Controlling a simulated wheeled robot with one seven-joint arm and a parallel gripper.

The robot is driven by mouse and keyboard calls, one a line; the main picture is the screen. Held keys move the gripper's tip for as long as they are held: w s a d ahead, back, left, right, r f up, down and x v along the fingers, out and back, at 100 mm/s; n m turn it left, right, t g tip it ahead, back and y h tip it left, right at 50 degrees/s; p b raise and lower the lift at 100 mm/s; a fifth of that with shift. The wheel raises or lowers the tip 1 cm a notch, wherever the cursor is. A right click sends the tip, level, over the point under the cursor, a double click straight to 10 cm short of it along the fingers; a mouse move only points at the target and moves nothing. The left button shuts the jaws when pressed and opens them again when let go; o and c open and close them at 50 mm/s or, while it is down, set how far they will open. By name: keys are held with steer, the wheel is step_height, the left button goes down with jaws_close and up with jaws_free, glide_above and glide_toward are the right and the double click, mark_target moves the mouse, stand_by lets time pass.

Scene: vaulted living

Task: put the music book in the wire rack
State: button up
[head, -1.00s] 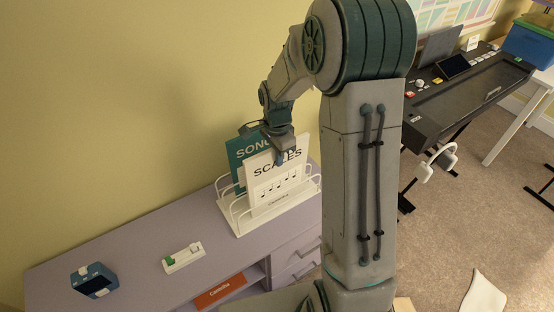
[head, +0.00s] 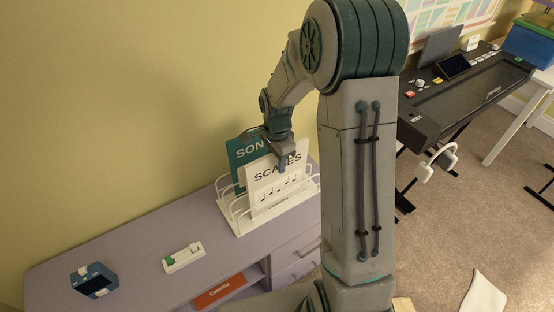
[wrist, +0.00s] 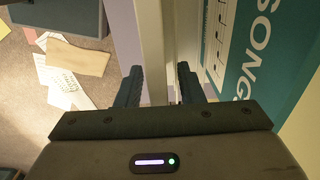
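The white music book marked SCALES (head: 266,190) stands nearly upright in the white wire rack (head: 240,222) on the lilac cabinet. A teal book marked SONGS (head: 237,157) stands behind it, and it fills the right of the wrist view (wrist: 272,60). My gripper (head: 281,157) is at the top edge of the SCALES book and hides part of that edge. In the wrist view my two fingers (wrist: 163,88) are apart, with a pale upright edge (wrist: 152,50) between them. I see a gap beside that edge.
A blue box-shaped device (head: 94,281) and a small white tray with a green piece (head: 183,257) lie on the cabinet top (head: 140,240). The wall is close behind the rack. A dark keyboard desk (head: 460,95) stands to the right.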

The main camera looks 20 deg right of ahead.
step_height(320, 180, up, 12)
steer(key=shift+f, duration=0.2)
steer(key=shift+s+r, duration=0.15)
steer(key=shift+r, duration=0.15)
steer(key=s+r+n+t, duration=0.2)
steer(key=s+r+n, duration=0.2)
steer(key=s+n, duration=1)
steer(key=s, duration=0.6)
steer(key=shift+s+r+t, duration=0.2)
steer(key=shift+t, duration=0.2)
